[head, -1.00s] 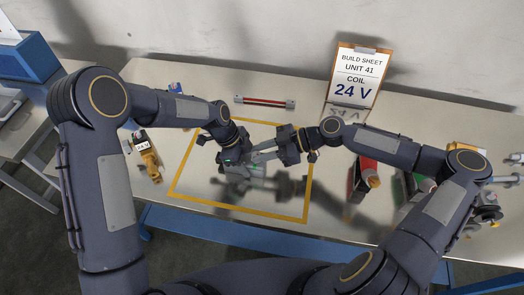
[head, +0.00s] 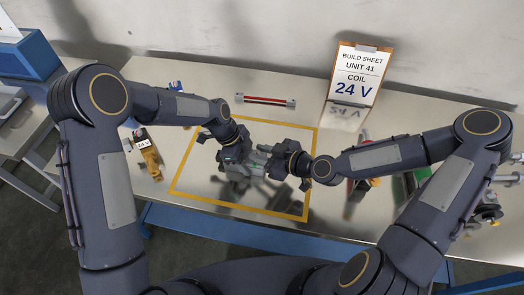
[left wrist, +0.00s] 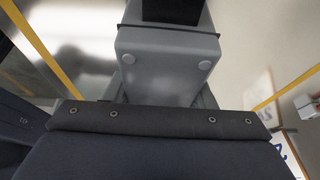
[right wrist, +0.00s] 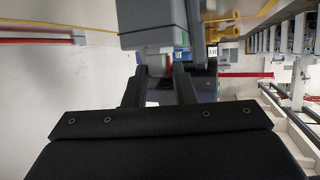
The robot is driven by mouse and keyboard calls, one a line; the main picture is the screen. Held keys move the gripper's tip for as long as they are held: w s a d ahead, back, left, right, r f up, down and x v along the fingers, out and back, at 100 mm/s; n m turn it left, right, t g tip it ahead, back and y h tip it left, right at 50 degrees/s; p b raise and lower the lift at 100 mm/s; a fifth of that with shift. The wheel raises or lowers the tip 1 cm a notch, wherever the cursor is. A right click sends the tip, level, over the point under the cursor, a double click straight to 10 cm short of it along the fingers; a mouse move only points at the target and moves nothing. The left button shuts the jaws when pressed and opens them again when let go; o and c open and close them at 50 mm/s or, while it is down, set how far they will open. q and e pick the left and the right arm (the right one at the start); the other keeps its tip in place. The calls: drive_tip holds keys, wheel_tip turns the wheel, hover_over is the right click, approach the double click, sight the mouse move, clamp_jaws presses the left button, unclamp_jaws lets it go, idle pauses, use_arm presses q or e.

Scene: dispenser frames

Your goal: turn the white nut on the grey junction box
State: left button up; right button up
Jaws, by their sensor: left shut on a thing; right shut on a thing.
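The grey junction box (head: 240,170) is inside the yellow outline in the head view. My left gripper (head: 232,152) is shut on the box, which fills the space between its fingers in the left wrist view (left wrist: 165,70). My right gripper (head: 268,160) is at the box's right side. In the right wrist view the box's grey body (right wrist: 155,20) is just beyond the fingers. The right fingers are shut on the white nut (right wrist: 155,62), a pale piece with a red band beside it. The nut is too small and covered to make out in the head view.
A yellow-outlined area (head: 180,190) marks the table. A red bar (head: 265,101) lies behind it, and a build sheet reading 24 V (head: 355,80) stands at the back. A yellow part with a 24 V tag (head: 149,158) lies left. Red and green items sit under my right arm.

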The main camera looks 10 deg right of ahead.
use_arm(q)
drive_tip(key=shift+d, duration=0.1)
use_arm(e)
drive_tip(key=shift+s+a+m+t+h, duration=0.15)
drive_tip(key=shift+m+t+h, duration=0.35)
drive_tip(key=shift+m, duration=0.1)
drive_tip(key=shift+s+a+m+t+h, duration=0.1)
drive_tip(key=shift+a+m+t+h, duration=0.05)
drive_tip(key=shift+m+t+h, duration=1.05)
drive_tip(key=shift+m+h, duration=0.3)
drive_tip(key=shift+m, duration=0.2)
drive_tip(key=o, duration=1)
drive_tip(key=shift+d, duration=0.1)
drive_tip(key=v, duration=0.7)
drive_tip(key=shift+s, duration=0.2)
